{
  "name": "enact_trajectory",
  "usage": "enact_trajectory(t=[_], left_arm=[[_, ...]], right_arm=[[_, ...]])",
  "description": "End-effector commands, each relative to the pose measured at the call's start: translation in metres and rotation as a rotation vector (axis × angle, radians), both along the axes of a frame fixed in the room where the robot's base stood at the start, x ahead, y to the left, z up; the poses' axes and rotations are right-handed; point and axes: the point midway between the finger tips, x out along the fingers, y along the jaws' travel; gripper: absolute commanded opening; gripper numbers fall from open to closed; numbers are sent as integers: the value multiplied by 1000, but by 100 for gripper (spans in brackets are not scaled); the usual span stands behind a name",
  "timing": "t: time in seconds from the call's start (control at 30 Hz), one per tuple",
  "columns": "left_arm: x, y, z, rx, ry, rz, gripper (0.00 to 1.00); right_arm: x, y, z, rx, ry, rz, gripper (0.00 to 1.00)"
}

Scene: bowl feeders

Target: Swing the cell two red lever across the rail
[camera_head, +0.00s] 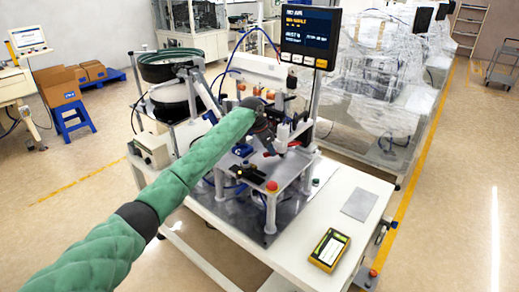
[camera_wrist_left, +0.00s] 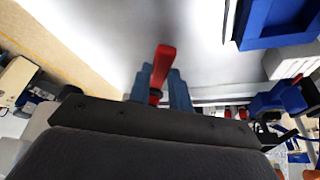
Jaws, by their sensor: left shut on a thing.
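The red lever (camera_wrist_left: 163,62) stands between the two blue-grey fingers of my left gripper (camera_wrist_left: 160,88) in the left wrist view. The fingers are shut on it, and its upper end sticks out beyond them. Its lower part is partly hidden by the fingers and the gripper body. In the head view my left arm comes in from the lower left, and my left gripper (camera_head: 276,147) is among the fixtures on the machine table. The lever cannot be made out clearly there. My right gripper is not in view. The rail cannot be picked out surely.
A raised plate with a red button (camera_head: 271,186) stands just in front of the gripper. A bowl feeder (camera_head: 168,66) is at the left, and a screen (camera_head: 309,33) rises behind. A yellow-edged handheld device (camera_head: 329,250) and a grey plate (camera_head: 359,204) lie on the table's right side.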

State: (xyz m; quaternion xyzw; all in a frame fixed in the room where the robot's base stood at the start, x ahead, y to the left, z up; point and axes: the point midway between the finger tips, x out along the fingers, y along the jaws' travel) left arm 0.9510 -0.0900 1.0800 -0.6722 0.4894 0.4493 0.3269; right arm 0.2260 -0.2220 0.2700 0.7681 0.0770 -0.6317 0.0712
Motion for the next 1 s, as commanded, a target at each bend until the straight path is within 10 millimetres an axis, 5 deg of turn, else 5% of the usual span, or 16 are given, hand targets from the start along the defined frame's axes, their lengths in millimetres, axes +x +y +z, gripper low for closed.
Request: enact_trajectory(t=[0.5,0.53,0.63,1.0], left_arm=[[-1,-6,0,0,0,7,0],[-1,-6,0,0,0,7,24],[-1,-6,0,0,-1,6,42],[-1,-5,3,-1,-1,6,42]], right_arm=[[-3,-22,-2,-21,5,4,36],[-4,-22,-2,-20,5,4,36],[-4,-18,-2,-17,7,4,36],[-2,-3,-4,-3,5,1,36]])
